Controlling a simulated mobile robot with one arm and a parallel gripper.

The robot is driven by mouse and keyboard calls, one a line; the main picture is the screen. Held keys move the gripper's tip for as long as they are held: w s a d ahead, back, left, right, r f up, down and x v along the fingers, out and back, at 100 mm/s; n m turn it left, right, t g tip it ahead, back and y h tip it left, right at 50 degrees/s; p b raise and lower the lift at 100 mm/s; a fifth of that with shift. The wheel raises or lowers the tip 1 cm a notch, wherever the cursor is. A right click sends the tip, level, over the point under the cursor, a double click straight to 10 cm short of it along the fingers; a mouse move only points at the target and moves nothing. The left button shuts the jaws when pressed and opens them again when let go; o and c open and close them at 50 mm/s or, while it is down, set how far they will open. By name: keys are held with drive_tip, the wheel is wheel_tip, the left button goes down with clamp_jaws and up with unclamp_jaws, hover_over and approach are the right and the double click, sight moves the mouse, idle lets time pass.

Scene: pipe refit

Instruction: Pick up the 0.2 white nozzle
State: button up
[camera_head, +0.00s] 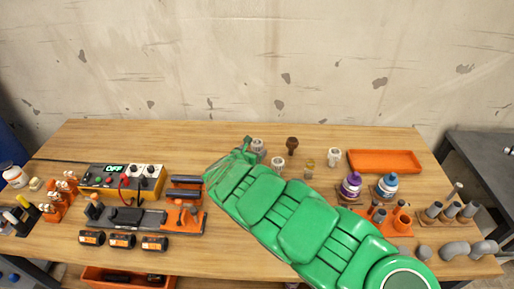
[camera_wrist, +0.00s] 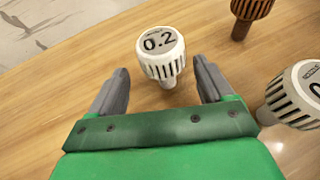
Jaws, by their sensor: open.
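The white 0.2 nozzle (camera_wrist: 162,48) stands upright on the wooden table, its ribbed cap marked "0.2" facing up. In the head view, the white nozzle (camera_head: 258,144) beside my gripper's tip appears to be the same one. My gripper (camera_wrist: 161,74) is open and empty in the wrist view. Its two grey fingers point toward the nozzle, one to each side of its lower part, with visible gaps. In the head view my green arm reaches in from the lower right, and my gripper (camera_head: 246,152) is partly hidden by its own body.
A brown nozzle (camera_wrist: 246,14) stands to the upper right, and another white nozzle (camera_wrist: 298,92) stands close to the right finger. Further right are a white nozzle (camera_head: 334,157), an orange tray (camera_head: 384,161) and two bottles. A power supply (camera_head: 121,178) stands left.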

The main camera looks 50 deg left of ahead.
drive_tip(key=w, duration=0.2)
drive_tip(key=shift+w+a+f, duration=0.3)
drive_tip(key=shift+w+f, duration=0.05)
drive_tip(key=shift+w, duration=0.05)
drive_tip(key=shift+x, duration=1)
drive_tip(key=shift+a+r, duration=0.1)
drive_tip(key=shift+r, duration=0.05)
drive_tip(key=c, duration=1)
